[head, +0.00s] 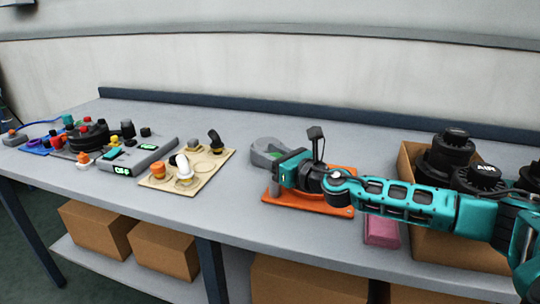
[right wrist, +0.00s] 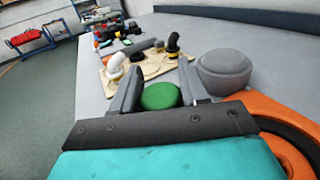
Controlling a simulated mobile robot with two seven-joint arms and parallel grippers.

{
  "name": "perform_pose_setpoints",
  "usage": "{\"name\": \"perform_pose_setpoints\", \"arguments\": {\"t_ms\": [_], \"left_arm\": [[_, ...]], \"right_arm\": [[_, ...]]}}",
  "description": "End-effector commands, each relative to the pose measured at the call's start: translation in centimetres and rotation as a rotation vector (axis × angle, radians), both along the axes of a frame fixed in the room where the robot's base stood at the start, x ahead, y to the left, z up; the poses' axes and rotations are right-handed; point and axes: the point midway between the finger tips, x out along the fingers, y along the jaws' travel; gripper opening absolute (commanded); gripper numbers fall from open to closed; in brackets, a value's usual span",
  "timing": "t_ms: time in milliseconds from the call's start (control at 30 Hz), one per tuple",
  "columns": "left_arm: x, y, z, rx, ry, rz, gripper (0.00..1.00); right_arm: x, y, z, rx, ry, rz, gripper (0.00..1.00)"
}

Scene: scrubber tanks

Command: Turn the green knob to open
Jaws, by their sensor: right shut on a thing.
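The green knob (right wrist: 161,96) is round and sits between the two grey fingers of my right gripper (right wrist: 160,95) in the right wrist view. The fingers are closed against its sides. My left gripper is not in view.
A tan board (head: 214,163) with elbow fittings lies left of the gripper. A grey device with green displays (head: 146,155) and several coloured parts stand farther left. A cardboard box (head: 429,225) with black canisters (head: 450,148) and a pink block (head: 381,231) are at the right.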

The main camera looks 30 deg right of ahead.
Motion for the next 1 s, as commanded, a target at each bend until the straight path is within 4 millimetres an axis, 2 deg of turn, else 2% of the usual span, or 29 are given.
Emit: {"name": "perform_pose_setpoints", "arguments": {"t_ms": [33,67,267,500,633,1000], "left_arm": [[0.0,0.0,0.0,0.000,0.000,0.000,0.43],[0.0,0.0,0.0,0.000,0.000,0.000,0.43],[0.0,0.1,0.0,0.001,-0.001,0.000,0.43],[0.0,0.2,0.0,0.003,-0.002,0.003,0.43],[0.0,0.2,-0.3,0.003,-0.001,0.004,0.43],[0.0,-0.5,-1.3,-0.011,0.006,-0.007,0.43]], "right_arm": [[0.0,0.0,0.0,0.001,-0.001,-0.001,0.13],[0.0,0.0,0.0,0.001,-0.001,-0.001,0.47],[0.0,0.0,0.0,0.001,-0.001,-0.001,0.65],[-0.1,0.0,0.0,0.000,-0.001,-0.001,0.65],[-0.8,-0.3,-0.2,-0.001,0.002,-0.003,0.65],[-5.8,-1.3,-0.5,-0.006,0.005,-0.002,0.65]]}}
